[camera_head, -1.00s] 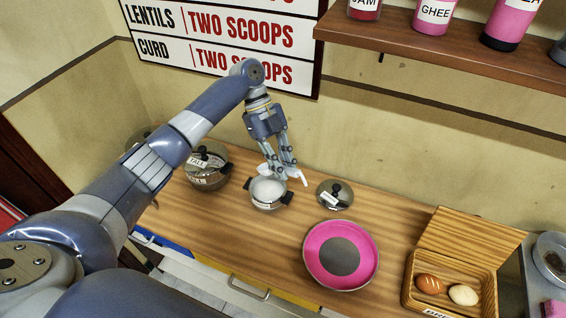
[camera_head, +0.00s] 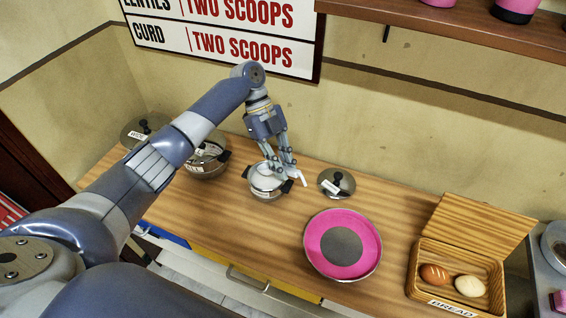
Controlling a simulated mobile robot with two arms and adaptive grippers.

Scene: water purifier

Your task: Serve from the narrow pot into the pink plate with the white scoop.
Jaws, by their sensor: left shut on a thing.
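My left gripper (camera_head: 281,174) is over a small open steel pot (camera_head: 262,191) with black handles. It is shut on the white scoop (camera_head: 302,179), whose handle sticks out to the right of the fingers. The scoop's bowl is at the pot's mouth, and the fingers partly hide it. I cannot tell whether it holds anything. The pot's label is not readable, so I cannot confirm it is the narrow pot. The pink plate (camera_head: 313,254), with a grey round centre, lies to the right and in front of the pot. My right gripper is not in view.
A lid (camera_head: 345,184) lies right of the pot. A wooden bread box (camera_head: 462,304) with rolls stands right. A shelf (camera_head: 450,30) overhangs the back right.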

